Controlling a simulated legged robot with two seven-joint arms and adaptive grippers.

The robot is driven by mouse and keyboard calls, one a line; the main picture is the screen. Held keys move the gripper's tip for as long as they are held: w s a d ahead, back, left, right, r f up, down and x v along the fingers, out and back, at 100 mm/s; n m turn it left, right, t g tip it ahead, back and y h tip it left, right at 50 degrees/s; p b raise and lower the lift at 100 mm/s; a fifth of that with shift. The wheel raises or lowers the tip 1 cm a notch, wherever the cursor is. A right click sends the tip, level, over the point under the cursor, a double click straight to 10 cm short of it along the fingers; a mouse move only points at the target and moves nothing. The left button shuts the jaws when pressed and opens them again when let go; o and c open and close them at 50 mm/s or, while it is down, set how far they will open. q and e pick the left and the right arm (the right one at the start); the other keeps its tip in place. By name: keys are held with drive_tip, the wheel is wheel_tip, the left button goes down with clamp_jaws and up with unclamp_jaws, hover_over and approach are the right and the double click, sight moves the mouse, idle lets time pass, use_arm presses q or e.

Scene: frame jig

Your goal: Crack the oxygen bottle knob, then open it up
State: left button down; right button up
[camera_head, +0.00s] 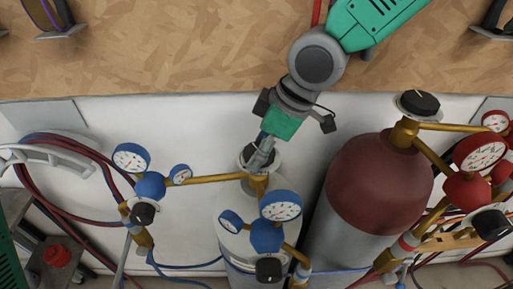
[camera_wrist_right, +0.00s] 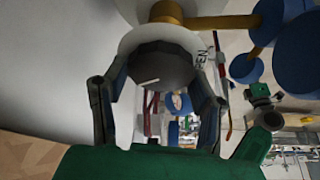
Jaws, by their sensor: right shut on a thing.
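The oxygen bottle (camera_head: 236,250) is the pale cylinder with blue gauges at the lower centre of the head view. Its dark round knob (camera_head: 248,155) sits on top of the brass valve (camera_head: 259,184), partly hidden by my right gripper (camera_head: 263,155). In the right wrist view the knob (camera_wrist_right: 160,66) shows a white mark on its face. My right gripper (camera_wrist_right: 160,78) has a finger on each side of the knob and is shut on it. A disc with lettering, "PEN" readable, lies behind the knob. My left gripper is not in view.
A dark red bottle (camera_head: 378,185) with a black knob (camera_head: 417,103) stands close on the right. Blue gauges (camera_head: 281,206) and brass pipes surround the oxygen valve. Red and blue hoses (camera_head: 75,209) hang at the left. A wooden board (camera_head: 150,50) spans the top.

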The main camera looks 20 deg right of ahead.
drive_tip(key=shift+d, duration=0.1)
drive_tip(key=o, duration=1.2)
drive_tip(key=shift+c, duration=0.2)
drive_tip(key=shift+d, duration=0.2)
drive_tip(key=shift+s+d, duration=0.1)
drive_tip(key=v, duration=1.2)
drive_tip(key=shift+d, duration=0.2)
drive_tip(key=shift+a+f, duration=0.1)
drive_tip(key=shift+a, duration=0.1)
